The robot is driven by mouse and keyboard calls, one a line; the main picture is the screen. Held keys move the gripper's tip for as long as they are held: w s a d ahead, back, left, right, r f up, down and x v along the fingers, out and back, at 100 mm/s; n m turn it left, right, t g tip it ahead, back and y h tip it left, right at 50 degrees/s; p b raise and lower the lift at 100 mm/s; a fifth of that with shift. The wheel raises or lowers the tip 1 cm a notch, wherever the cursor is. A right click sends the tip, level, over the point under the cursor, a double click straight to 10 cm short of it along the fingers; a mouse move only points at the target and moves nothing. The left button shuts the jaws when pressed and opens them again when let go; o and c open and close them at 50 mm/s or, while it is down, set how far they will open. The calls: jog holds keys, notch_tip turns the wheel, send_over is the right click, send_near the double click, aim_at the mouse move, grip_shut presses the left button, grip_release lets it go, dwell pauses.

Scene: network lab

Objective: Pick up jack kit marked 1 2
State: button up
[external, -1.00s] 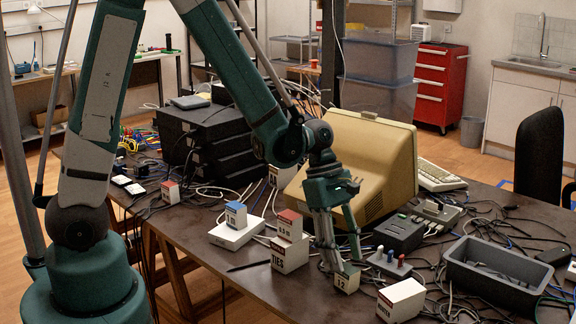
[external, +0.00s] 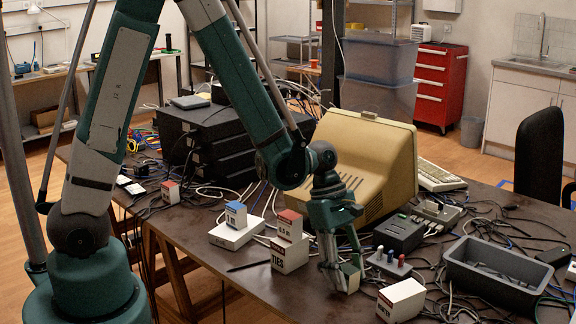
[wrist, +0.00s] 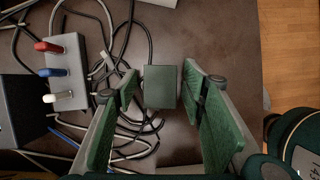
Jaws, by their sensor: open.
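The small jack kit box (external: 350,279) stands on the dark table, mostly hidden by my fingers in the external view; its marking does not show now. In the wrist view a box with a plain dark grey-green top (wrist: 160,87) lies between my fingers. My gripper (external: 342,274) is pointing down at the box in the external view. In the wrist view its green fingers (wrist: 160,80) are open, one on each side of the box, with a gap showing on both sides.
The TIES box (external: 290,256) with a red-topped box (external: 290,226) on it stands to the left. A white box (external: 401,300) stands close at right. A strip with red, blue and white plugs (external: 388,264) and cables lie nearby. A grey bin (external: 497,275) is farther right.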

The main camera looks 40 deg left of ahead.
aim_at(348, 268)
jog(key=c, duration=1)
jog(key=shift+r, duration=0.15)
jog(key=shift+r+p, duration=1.3)
jog(key=shift+r, duration=3.6)
